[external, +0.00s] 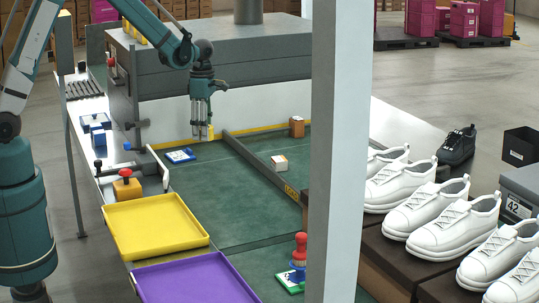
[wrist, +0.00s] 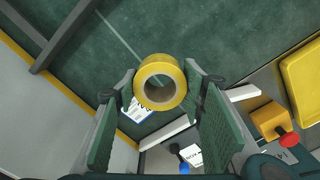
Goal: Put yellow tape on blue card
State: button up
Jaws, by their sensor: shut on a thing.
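The yellow tape (wrist: 180,90) is a roll with a pale inner ring, held between the fingertips of my gripper (wrist: 160,86) in the wrist view. In the external view, my gripper (external: 202,134) points down near the back of the green mat, and a bit of the yellow tape (external: 210,132) shows at its tips. The blue card (external: 180,156) lies flat on the green mat, below and slightly left of my gripper in the picture. In the wrist view the blue card (wrist: 139,112) is partly hidden behind the tape and the left finger.
A yellow tray (external: 155,226) and a purple tray (external: 195,280) lie in front. A dark divider (external: 262,166) crosses the green mat (external: 225,190). A red-handled stamp (external: 300,248) stands front right. White shoes (external: 432,212) line the right.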

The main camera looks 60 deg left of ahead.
jog(key=s+a+n, duration=0.4)
jog(key=s+a, duration=0.2)
jog(key=a, duration=0.6)
jog(key=shift+s+a+r, duration=0.15)
jog(key=shift+a, duration=0.25)
send_over(180, 155)
jog(key=shift+s+d+f+b, duration=0.1)
jog(key=shift+f+b, duration=0.1)
jog(key=shift+f, duration=1.4)
jog(key=shift+d+f+b, duration=0.1)
jog(key=shift+f+b, duration=0.05)
jog(key=shift+f, duration=1.4)
jog(key=shift+f+b, duration=0.3)
jog(key=shift+f, duration=1.55)
jog(key=shift+f, duration=0.2)
jog(key=o, duration=0.9)
